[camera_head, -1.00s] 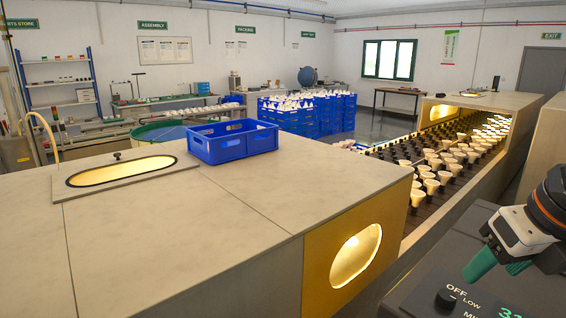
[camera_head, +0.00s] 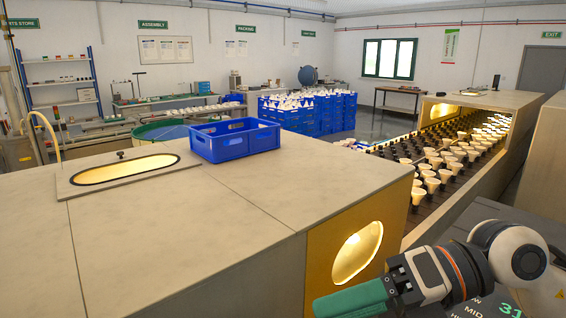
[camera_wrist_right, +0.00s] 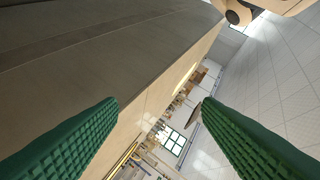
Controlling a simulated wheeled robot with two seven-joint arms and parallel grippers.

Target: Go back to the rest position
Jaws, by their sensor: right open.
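My right gripper (camera_head: 350,301) is at the lower right of the head view, in front of the near oven block's brass end with its glowing oval window (camera_head: 357,252). Its green fingers stand wide apart with nothing between them in the right wrist view (camera_wrist_right: 160,125). The right arm covers most of the dark control panel (camera_head: 478,305), and the panel's knob is hidden. My left gripper is in neither view.
A blue crate (camera_head: 233,148) stands on the block's grey top (camera_head: 190,225), near a lit oval opening (camera_head: 124,170). Rows of bulbs (camera_head: 432,184) fill the conveyor at right. Stacked blue crates (camera_head: 308,120) stand behind.

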